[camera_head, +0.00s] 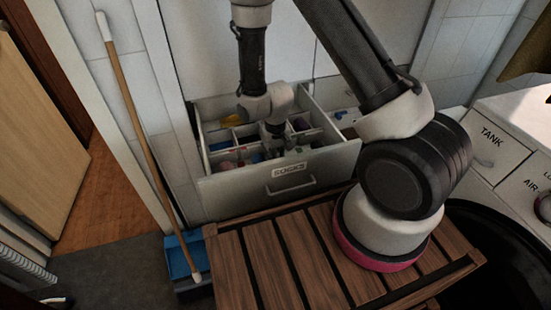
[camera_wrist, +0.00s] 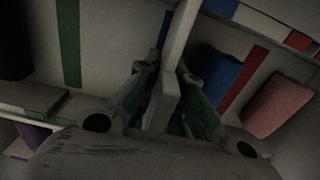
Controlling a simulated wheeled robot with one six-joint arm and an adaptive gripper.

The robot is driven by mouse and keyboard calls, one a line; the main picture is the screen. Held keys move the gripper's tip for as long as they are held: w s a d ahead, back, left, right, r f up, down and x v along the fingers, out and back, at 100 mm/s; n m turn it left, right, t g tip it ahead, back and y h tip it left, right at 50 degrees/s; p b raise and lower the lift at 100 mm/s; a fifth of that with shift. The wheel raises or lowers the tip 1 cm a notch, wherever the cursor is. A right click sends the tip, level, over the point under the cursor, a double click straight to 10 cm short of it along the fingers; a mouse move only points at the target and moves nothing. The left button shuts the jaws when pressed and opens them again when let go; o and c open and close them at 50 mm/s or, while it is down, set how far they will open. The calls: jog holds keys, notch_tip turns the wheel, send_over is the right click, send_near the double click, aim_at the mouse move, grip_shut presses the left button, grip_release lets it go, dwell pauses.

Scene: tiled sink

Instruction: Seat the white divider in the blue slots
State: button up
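The white divider (camera_wrist: 178,45) stands between the fingers of my gripper (camera_wrist: 165,92) in the wrist view, a pale bar running toward the top edge. The fingers look closed on it. In the head view my gripper (camera_head: 273,128) reaches down into the open drawer (camera_head: 235,190) labelled SOCKS; the divider is hard to pick out there. In the wrist view a blue strip (camera_wrist: 163,30) shows just left of the divider, and a blue mark (camera_wrist: 221,7) shows at the top, right of it. Whether the divider's ends are in slots cannot be seen.
A green strip (camera_wrist: 68,40) lies to the left and a red strip (camera_wrist: 242,82) to the right. A blue cloth item (camera_wrist: 216,72) and a pink one (camera_wrist: 279,103) lie right of the divider. A slatted wooden top (camera_head: 285,260) stands before the drawer.

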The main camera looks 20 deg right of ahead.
jog(key=shift+o, duration=0.3)
jog(key=shift+r, duration=0.1)
notch_tip(320, 180, up, 13)
jog(key=shift+f, duration=0.2)
jog(key=s+d+r+t, duration=0.1)
jog(key=s+d+r, duration=0.25)
jog(key=r, duration=0.45)
jog(key=s+d+r+t, duration=0.1)
jog(key=s+d+r, duration=0.25)
jog(key=r, duration=0.45)
jog(key=s+d+r+t, duration=0.1)
jog(key=s+d+r, duration=0.2)
jog(key=d+r, duration=0.35)
jog(key=s+d+r+t, duration=0.1)
jog(key=s+r, duration=0.5)
jog(key=s, duration=0.3)
jog(key=shift+d+r, duration=0.2)
jog(key=shift+r, duration=0.15)
